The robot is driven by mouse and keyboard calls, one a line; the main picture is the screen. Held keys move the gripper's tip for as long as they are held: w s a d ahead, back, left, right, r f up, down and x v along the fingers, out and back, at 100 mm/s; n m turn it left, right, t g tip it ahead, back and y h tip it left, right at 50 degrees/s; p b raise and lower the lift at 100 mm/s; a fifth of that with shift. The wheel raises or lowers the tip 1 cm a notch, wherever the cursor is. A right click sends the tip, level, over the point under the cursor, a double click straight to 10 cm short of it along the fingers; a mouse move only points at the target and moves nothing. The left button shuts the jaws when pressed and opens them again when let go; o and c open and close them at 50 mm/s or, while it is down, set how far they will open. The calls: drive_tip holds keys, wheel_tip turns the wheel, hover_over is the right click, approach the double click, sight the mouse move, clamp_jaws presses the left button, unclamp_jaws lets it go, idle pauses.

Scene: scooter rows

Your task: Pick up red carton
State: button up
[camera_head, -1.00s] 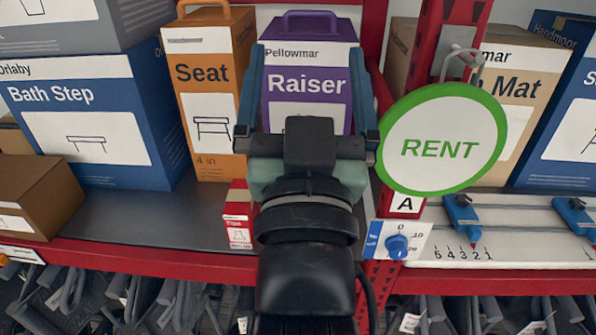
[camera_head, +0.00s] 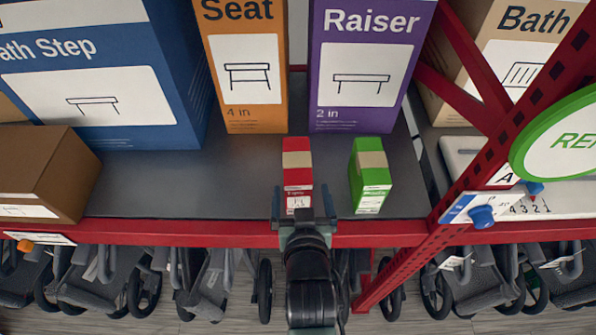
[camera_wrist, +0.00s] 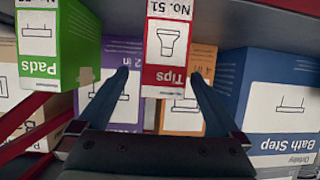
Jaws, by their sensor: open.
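The red carton (camera_head: 297,178) stands upright near the front edge of the grey shelf, with a tan band across its top. In the wrist view the red carton (camera_wrist: 165,76) appears upside down, with "Tips" and "No. 51" on its face. My gripper (camera_head: 302,198) is open and empty at the shelf's front edge, right in front of the carton. In the wrist view my gripper (camera_wrist: 159,76) has one finger on each side of the carton's lower end in the picture. I cannot tell whether the fingertips reach past its front face.
A green carton (camera_head: 371,178) stands close to the right. An orange Seat box (camera_head: 246,70) and a purple Raiser box (camera_head: 362,75) stand behind. A brown box (camera_head: 45,170) is at left. A red post (camera_head: 410,250) and RENT sign (camera_head: 560,140) are at right.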

drive_tip(key=shift+p+x, duration=1.1)
drive_tip(key=shift+x, duration=2.8)
drive_tip(key=shift+a, duration=0.2)
drive_tip(key=shift+r, duration=0.1)
clamp_jaws()
